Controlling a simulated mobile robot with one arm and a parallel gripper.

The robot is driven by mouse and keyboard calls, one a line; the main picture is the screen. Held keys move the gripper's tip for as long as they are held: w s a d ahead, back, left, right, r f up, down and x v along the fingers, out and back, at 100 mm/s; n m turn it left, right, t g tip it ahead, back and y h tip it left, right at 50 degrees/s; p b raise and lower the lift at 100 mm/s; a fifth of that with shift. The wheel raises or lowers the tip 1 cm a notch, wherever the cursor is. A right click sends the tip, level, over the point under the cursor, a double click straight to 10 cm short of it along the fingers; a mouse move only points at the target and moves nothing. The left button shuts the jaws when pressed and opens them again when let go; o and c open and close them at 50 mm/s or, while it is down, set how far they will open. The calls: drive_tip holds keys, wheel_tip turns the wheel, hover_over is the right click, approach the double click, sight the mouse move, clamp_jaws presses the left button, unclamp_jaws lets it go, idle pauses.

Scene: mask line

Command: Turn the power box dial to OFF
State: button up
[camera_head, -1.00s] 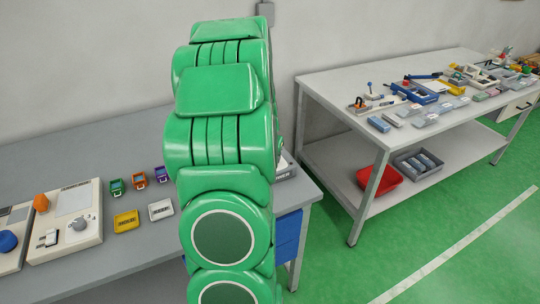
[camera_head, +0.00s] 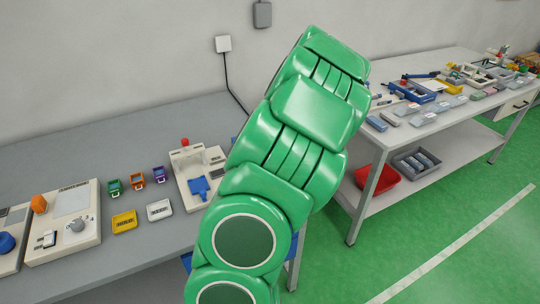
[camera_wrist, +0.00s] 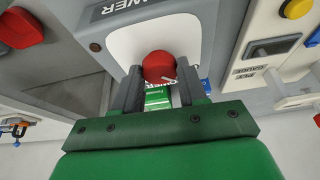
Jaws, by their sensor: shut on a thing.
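In the wrist view, the power box (camera_wrist: 87,48) is a grey housing with a white face plate and large dark lettering that ends in "WER". Its red dial (camera_wrist: 158,63) sits between the two dark fingers of my gripper (camera_wrist: 160,76), which is shut on it. A pale pointer mark shows at the dial's lower right edge. Green and blue printed labels lie just below the dial, partly hidden by the fingers. I cannot clearly read which label the mark points to. In the head view my green arm hides the box and the gripper.
On the grey bench (camera_head: 65,155) stand a white fixture with a blue part (camera_head: 198,187), a yellow tray (camera_head: 124,221), a white tray (camera_head: 159,210) and a beige console (camera_head: 60,245). A second table (camera_head: 430,65) at right holds many parts above a red bin (camera_head: 375,190).

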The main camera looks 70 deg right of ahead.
drive_tip(key=shift+n, duration=0.4)
drive_tip(key=o, duration=1.1)
drive_tip(key=shift+c, duration=0.2)
drive_tip(key=shift+s+r, duration=0.1)
drive_tip(key=shift+r, duration=0.05)
drive_tip(key=v, duration=0.7)
drive_tip(key=shift+r, duration=0.2)
